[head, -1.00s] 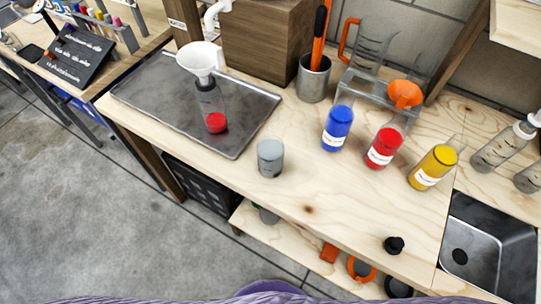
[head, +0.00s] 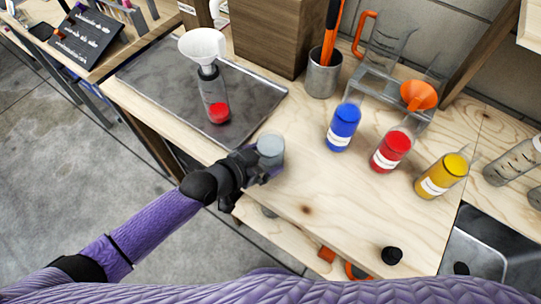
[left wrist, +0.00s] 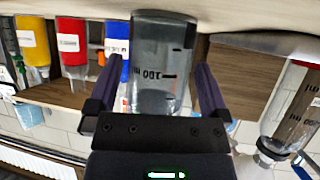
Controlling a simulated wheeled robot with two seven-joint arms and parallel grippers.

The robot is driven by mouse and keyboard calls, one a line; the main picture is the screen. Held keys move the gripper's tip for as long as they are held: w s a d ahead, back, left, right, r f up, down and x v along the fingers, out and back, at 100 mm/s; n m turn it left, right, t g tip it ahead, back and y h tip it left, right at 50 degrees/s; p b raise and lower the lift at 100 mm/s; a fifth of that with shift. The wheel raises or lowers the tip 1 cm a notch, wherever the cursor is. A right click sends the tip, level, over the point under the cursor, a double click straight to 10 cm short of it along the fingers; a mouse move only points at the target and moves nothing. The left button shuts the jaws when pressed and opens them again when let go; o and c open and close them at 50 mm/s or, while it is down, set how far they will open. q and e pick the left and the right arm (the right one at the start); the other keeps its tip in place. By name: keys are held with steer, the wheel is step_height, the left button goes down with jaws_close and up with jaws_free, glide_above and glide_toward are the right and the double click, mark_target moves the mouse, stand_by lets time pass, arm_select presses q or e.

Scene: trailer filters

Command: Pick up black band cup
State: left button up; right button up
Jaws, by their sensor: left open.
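A small clear cup with grey contents (head: 270,147) stands upright near the front edge of the wooden bench. Black volume marks show on its side in the left wrist view (left wrist: 160,60), which is upside down; I cannot make out a distinct black band. My left gripper (head: 259,168) is at the cup's near side, its open fingers (left wrist: 152,85) on either side of the cup. A gap shows beside each finger, so it is not gripped. The gripper hides part of the cup's lower side in the head view. My right gripper is not in view.
Left behind the cup, a metal tray (head: 262,92) holds a red-filled bottle (head: 212,95) with a white funnel (head: 203,46). Blue (head: 343,127), red (head: 391,150) and yellow (head: 441,175) bottles stand to the right. A black cap (head: 391,256) lies near the front edge.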

mark_target(265, 139)
arm_select(q)
steer(key=shift+w+d+f, duration=0.2)
steer(key=shift+w+d, duration=0.1)
steer(key=shift+d, duration=0.05)
steer(key=c, duration=1.2)
steer(key=shift+c, duration=0.2)
steer(key=shift+r, duration=0.1)
step_height(265, 139, up, 10)
steer(key=p, duration=0.5)
